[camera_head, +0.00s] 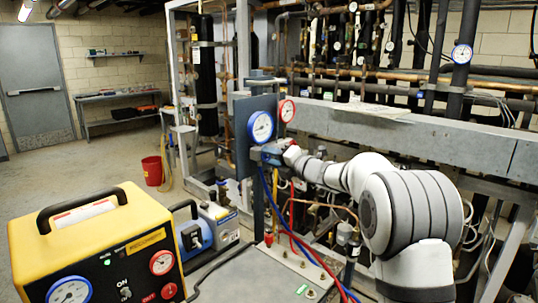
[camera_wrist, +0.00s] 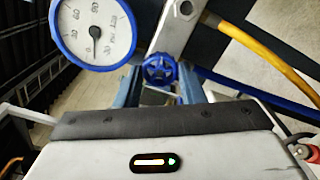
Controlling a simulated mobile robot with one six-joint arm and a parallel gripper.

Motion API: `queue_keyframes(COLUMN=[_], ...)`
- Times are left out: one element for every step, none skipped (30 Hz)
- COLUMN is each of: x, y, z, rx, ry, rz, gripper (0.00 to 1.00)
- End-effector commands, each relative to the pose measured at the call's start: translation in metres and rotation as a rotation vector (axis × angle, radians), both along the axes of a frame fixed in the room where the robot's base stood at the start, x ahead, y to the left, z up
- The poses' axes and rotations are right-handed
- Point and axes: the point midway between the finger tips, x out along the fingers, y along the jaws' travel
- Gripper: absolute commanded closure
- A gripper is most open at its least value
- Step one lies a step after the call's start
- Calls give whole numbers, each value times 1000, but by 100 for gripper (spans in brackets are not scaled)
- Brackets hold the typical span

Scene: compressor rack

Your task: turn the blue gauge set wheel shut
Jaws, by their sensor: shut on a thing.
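The blue gauge set wheel (camera_wrist: 160,69) is a small spoked handwheel in the middle of the wrist view, just right of the large blue-rimmed gauge (camera_wrist: 94,32). My gripper (camera_wrist: 161,84) has one blue-grey finger on each side of the wheel and is shut on it. In the head view my gripper (camera_head: 272,153) is at the manifold below the blue-rimmed gauge (camera_head: 261,127) and red-rimmed gauge (camera_head: 287,110). The wheel itself is hidden there by my gripper.
Blue and red hoses (camera_head: 293,238) hang below the manifold. A yellow hose (camera_wrist: 253,47) runs past it in the wrist view. A yellow machine (camera_head: 92,246) with gauges stands at front left. Pipes and a grey beam (camera_head: 420,135) lie behind my arm. Floor at left is open.

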Motion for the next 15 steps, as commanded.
queue_keyframes(x=[0, 0, 0, 0, 0, 0, 0, 0, 0, 0, 0, 0, 0, 0, 0], y=[0, 0, 0, 0, 0, 0, 0, 0, 0, 0, 0, 0, 0, 0, 0], z=[1, 1, 1, 1, 1, 1, 1, 1, 2, 2, 2, 2, 2, 2, 2], rx=[27, 45, 68, 86, 104, 127, 145, 163, 186, 204, 221, 244, 262, 280, 305], ry=[37, 60, 90, 112, 135, 165, 188, 210, 240, 262, 284, 313, 336, 359, 389], rz=[0, 0, 0, 0, 0, 0, -1, -1, -1, -1, -1, -1, -1, -1, 0], gripper=[87, 87, 87, 87, 87, 87, 87, 87, 87, 87, 87, 87, 87, 87, 87])
